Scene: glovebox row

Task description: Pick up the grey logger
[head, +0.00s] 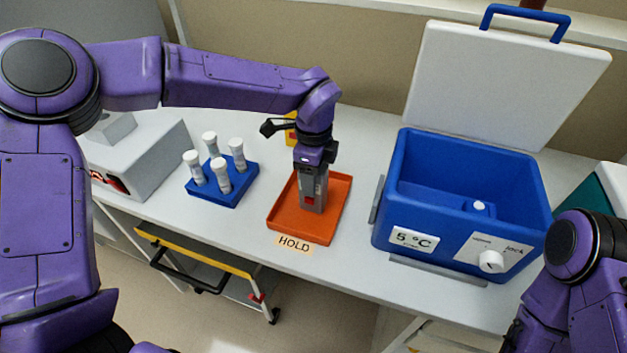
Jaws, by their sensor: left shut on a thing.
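My left gripper (312,176) points down over the orange tray (338,195), whose front has a label reading HOLD. It is shut on the grey logger (311,201), a small grey block with a red patch, which shows just below the jaws. The fingers hide part of the logger. From this angle I cannot tell whether its lower end touches the tray floor. My right arm comes in at the lower right, and its gripper is out of view.
A blue rack (238,184) with several white-capped tubes stands left of the tray. A grey-white box (140,155) is further left. An open blue cooler (400,205) marked 5 °C stands to the right, its lid (500,85) raised. A yellow thing (290,134) is partly hidden behind my left wrist.

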